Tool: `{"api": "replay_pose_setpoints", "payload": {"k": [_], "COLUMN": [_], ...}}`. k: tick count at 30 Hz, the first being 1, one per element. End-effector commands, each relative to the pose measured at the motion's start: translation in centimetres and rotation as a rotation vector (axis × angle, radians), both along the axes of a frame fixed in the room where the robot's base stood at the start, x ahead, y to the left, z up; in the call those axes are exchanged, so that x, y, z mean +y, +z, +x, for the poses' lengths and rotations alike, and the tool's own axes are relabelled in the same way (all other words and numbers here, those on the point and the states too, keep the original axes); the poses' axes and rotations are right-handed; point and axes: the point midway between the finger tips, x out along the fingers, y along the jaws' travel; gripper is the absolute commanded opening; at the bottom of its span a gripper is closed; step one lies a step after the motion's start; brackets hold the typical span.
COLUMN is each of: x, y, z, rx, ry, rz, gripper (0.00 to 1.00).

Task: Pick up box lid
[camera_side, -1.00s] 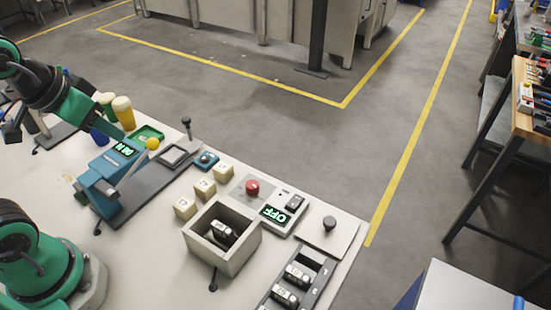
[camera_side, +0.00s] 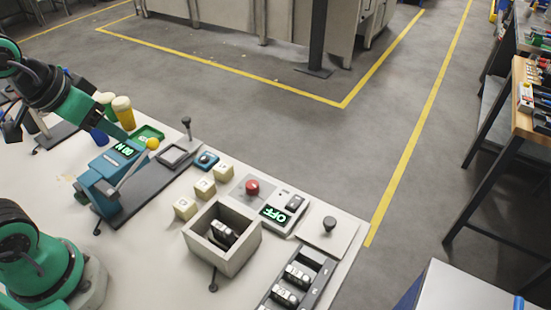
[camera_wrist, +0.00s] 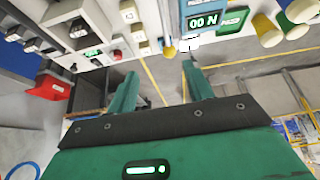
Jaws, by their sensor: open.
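The box lid (camera_side: 330,230) looks like a flat light square plate with a black knob, lying at the table's right edge. The knob of the lid (camera_wrist: 73,68) appears there at the upper left.
Between gripper and lid stand a blue press with a display (camera_side: 125,150), a yellow ball (camera_side: 152,143), several cream blocks (camera_side: 204,188) and a red button (camera_side: 252,187).

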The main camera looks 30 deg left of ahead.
Motion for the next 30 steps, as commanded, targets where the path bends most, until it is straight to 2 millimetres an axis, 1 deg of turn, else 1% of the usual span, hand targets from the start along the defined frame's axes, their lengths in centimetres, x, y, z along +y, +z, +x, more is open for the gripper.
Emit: {"api": "replay_pose_setpoints", "payload": {"k": [5,8,14,18,23,30], "x": [-0.5,-1.2,-3.2,-5.0,-7.5,-11.7], "y": [0.4,0.9,1.8,2.1,2.1,1.1], "z": [1.0,2.0,5.1,7.4,10.0,13.7], "rx": [0.017,0.035,0.086,0.125,0.171,0.241], "ry": [0.016,0.033,0.091,0.140,0.197,0.288], "rz": [-0.020,-0.040,-0.094,-0.131,-0.165,-0.201], "gripper": [0.51,0.51,0.51,0.51,0.51,0.51]}}
